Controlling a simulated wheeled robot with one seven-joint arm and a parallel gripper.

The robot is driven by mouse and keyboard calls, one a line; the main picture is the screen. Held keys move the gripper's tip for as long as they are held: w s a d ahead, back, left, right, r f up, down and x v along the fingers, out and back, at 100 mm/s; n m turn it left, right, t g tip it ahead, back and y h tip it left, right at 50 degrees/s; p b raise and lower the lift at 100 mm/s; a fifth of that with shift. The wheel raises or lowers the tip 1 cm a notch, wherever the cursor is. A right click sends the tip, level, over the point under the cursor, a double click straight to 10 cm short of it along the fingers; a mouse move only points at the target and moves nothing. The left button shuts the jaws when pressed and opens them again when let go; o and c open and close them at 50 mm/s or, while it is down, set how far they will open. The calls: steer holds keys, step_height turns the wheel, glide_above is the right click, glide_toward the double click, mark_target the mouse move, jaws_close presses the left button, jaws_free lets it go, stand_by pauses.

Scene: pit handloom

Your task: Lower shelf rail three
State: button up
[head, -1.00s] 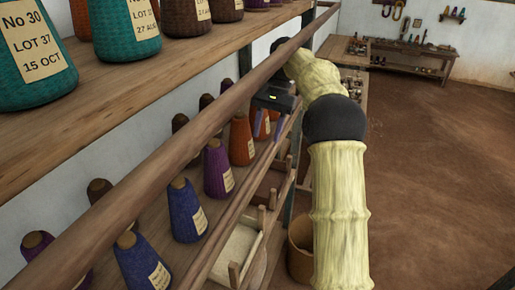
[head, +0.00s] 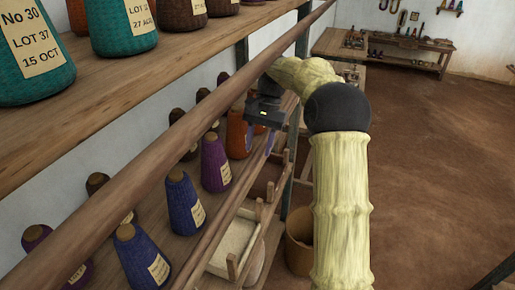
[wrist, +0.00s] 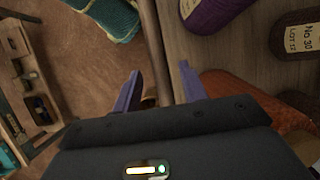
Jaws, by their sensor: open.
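My gripper (head: 262,138) is open and empty, pointing down at the front edge of the lower cone shelf. In the wrist view its two purple fingers (wrist: 160,92) stand apart, one each side of a narrow wooden rail (wrist: 157,45). That rail seems to be the lower shelf's front rail (head: 222,205); I cannot tell whether the fingers touch it. No number shows on either rail, so I cannot tell which is rail three.
Blue cones (head: 185,205), a purple cone (head: 216,165) and an orange cone (head: 237,135) stand close behind the lower rail. Teal cones (head: 120,25) stand on the upper shelf. A wooden tray (head: 236,243) and a round bin (head: 299,240) are below. Floor (head: 440,180) at right is clear.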

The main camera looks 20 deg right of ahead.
steer(key=shift+x, duration=0.85)
jaws_close()
